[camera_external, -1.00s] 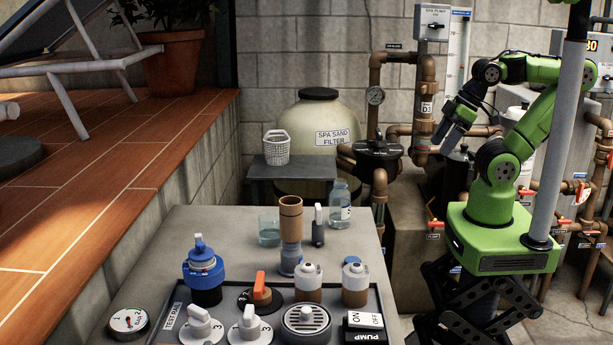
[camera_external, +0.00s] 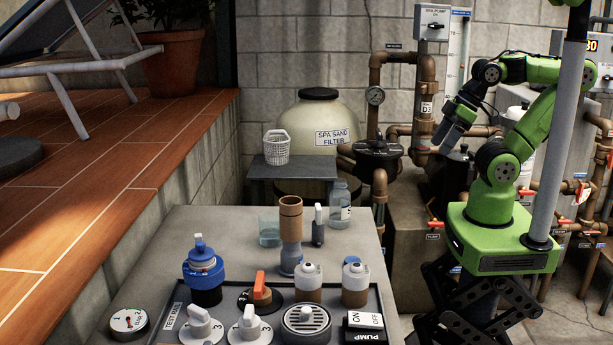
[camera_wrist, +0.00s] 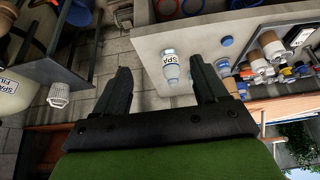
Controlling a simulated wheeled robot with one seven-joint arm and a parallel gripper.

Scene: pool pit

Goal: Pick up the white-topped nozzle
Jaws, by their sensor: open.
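Two short fittings with tan bodies and white-grey tops stand side by side at the back of the test panel tray in the external view: a left white-topped fitting (camera_external: 308,283) and a right white-topped fitting (camera_external: 355,284), which has a blue spot on top. I cannot tell which is the named nozzle. My gripper (camera_wrist: 159,68) is open and empty in the wrist view. In the external view it hangs from the green arm at the right, well away from the table and both fittings. Small tan and white parts (camera_wrist: 270,45) show at the wrist view's upper right.
The grey table (camera_external: 180,235) also bears a tall tan cylinder (camera_external: 290,218), a blue-collared valve (camera_external: 203,270), a clear bottle (camera_external: 339,205), a glass (camera_external: 269,230), knobs and a pump switch (camera_external: 364,321). Pipes (camera_external: 380,210) stand between table and arm. A white basket (camera_external: 277,148) sits behind.

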